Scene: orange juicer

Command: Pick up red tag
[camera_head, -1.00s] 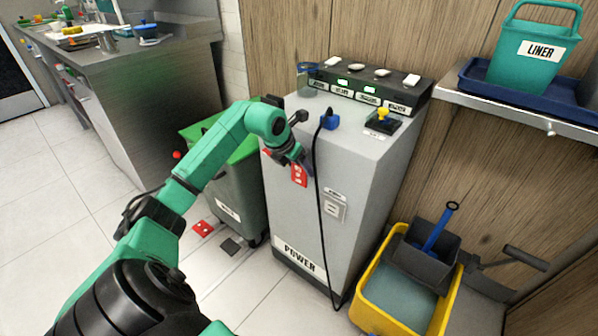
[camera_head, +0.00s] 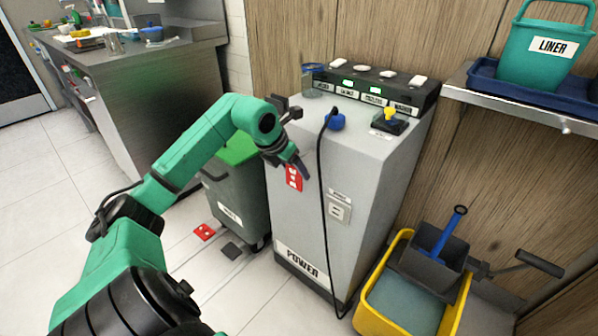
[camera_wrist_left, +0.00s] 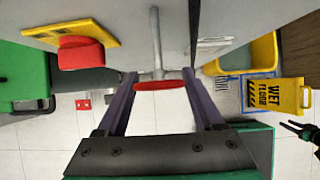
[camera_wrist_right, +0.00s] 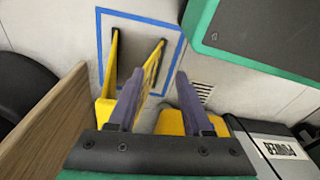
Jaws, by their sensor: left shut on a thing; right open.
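The red tag (camera_head: 293,178) with white marks is at the front of the grey power cabinet (camera_head: 320,215). My left gripper (camera_head: 298,168) is shut on it. In the left wrist view the tag (camera_wrist_left: 165,86) shows nearly edge-on as a red strip between the two fingers. A grey rod (camera_wrist_left: 156,40) comes down close to the tag; I cannot tell whether they touch. My right gripper (camera_wrist_right: 158,102) is open and empty in the right wrist view, and does not show in the head view.
A black cable (camera_head: 321,200) hangs down the cabinet front beside the left gripper. A yellow plate with a red button (camera_wrist_left: 82,53) is close by. A green-lidded bin (camera_head: 240,195) stands left, a yellow bucket (camera_head: 367,318) right. Yellow panels (camera_wrist_right: 150,68) are before the right gripper.

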